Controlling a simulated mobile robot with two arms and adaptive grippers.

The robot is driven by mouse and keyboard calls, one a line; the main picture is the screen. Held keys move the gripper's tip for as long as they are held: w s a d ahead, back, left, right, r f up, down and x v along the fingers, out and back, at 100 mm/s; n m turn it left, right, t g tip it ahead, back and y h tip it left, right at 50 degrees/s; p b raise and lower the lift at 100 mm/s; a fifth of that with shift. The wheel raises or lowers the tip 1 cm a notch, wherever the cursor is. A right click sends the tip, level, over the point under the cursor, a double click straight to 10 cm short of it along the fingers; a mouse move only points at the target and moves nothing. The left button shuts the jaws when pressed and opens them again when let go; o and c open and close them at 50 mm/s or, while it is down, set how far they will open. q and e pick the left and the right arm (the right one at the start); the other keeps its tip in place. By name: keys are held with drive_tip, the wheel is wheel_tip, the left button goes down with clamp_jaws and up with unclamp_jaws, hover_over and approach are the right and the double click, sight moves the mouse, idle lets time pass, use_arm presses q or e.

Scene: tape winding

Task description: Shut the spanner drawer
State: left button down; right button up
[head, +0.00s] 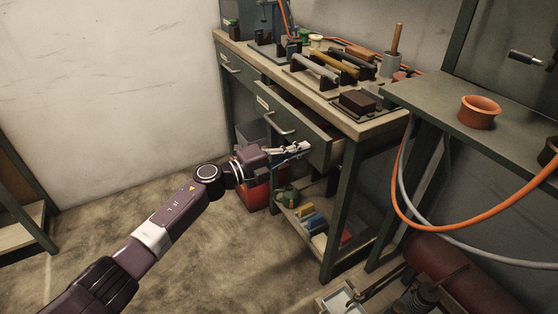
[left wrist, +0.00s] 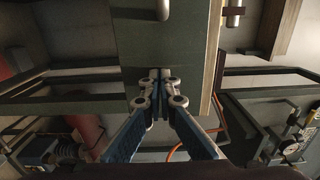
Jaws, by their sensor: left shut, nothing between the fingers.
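The grey-green drawer (head: 310,133) under the bench's right half stands partly open, its side showing past the bench front. I take it as the spanner drawer; its label is too small to read. Its bar handle (head: 281,128) is on the front. My left gripper (head: 306,147) is shut and empty at the lower right part of the drawer front, right of and below the handle. In the left wrist view the closed fingertips (left wrist: 161,74) point at the lower part of the drawer front (left wrist: 165,45); I cannot tell if they touch. My right gripper is not in view.
A second drawer (head: 240,72) to the left looks shut. Tools and holders crowd the bench top (head: 365,127). A red container (head: 252,197) and a lower shelf with coloured items are below. An orange hose (head: 420,226) hangs at right. The floor at left is clear.

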sight(316, 142)
use_arm(q)
drive_tip(key=b+x, duration=0.1)
drive_tip(key=x, duration=0.3)
drive_tip(key=shift+w+d+f, duration=0.1)
drive_tip(key=shift+w+d, duration=0.1)
drive_tip(key=shift+d, duration=0.1)
drive_tip(key=shift+w+d+b, duration=0.15)
drive_tip(key=shift+d+b, duration=0.05)
drive_tip(key=shift+b, duration=0.15)
drive_tip(key=shift+r, duration=0.25)
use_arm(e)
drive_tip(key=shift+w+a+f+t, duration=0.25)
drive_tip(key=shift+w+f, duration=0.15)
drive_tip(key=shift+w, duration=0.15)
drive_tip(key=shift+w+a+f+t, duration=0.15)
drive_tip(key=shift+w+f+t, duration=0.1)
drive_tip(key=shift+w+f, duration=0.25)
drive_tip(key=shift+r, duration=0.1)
use_arm(q)
drive_tip(key=shift+r, duration=0.1)
